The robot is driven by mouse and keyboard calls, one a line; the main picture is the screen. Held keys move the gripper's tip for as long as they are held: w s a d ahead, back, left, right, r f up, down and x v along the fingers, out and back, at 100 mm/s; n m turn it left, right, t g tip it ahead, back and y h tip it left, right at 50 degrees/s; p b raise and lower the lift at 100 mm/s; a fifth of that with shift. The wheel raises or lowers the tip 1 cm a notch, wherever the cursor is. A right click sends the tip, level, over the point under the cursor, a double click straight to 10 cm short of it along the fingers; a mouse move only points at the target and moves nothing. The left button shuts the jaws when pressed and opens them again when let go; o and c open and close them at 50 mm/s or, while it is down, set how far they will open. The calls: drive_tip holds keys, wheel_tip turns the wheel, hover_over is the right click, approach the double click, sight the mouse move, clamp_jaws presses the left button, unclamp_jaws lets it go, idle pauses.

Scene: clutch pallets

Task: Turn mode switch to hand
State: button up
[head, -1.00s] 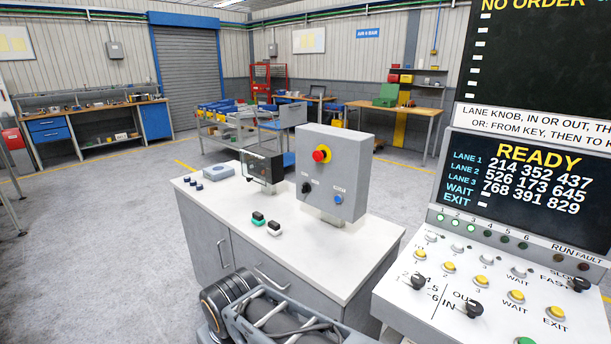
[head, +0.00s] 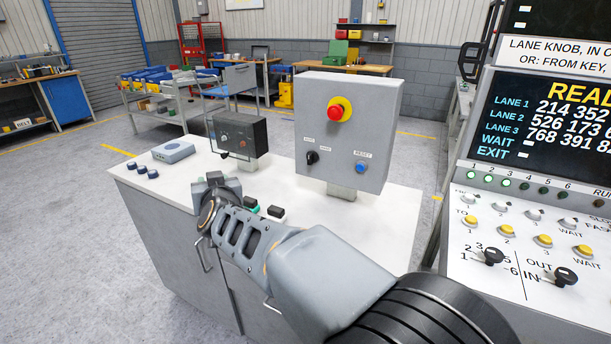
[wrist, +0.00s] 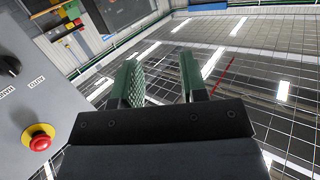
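The mode switch is a small black knob (head: 312,157) low on the left of the grey control box (head: 372,115). Small AUTO and HAND labels sit above it. The knob also shows at the left edge of the wrist view (wrist: 10,66). My gripper (head: 214,180) is over the white bench top, left of and apart from the box; its fingers are hard to make out there. In the wrist view my gripper (wrist: 160,80) has two green-padded fingers apart, with nothing between them. The knob is outside the fingers, to their left.
A red emergency button (head: 339,109) on a yellow ring and a blue reset button (head: 361,167) share the box face. A dark instrument box (head: 238,135) stands left of it. The white bench (head: 375,220) also bears small switches. A lane console (head: 540,215) stands right.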

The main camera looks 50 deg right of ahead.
drive_tip(key=s+d+f+m+g+h+b, duration=0.1)
drive_tip(key=s+d+m+g+h+b, duration=0.15)
drive_tip(key=d+m+h, duration=0.4)
drive_tip(key=m+g+h+b, duration=0.25)
drive_tip(key=g+h, duration=0.25)
drive_tip(key=g, duration=0.3)
approach(309, 159)
drive_tip(key=shift+t, duration=0.25)
drive_tip(key=x, duration=0.7)
drive_tip(key=shift+d+f, duration=0.1)
drive_tip(key=shift+d, duration=0.2)
drive_tip(key=shift+x, duration=0.8)
clamp_jaws()
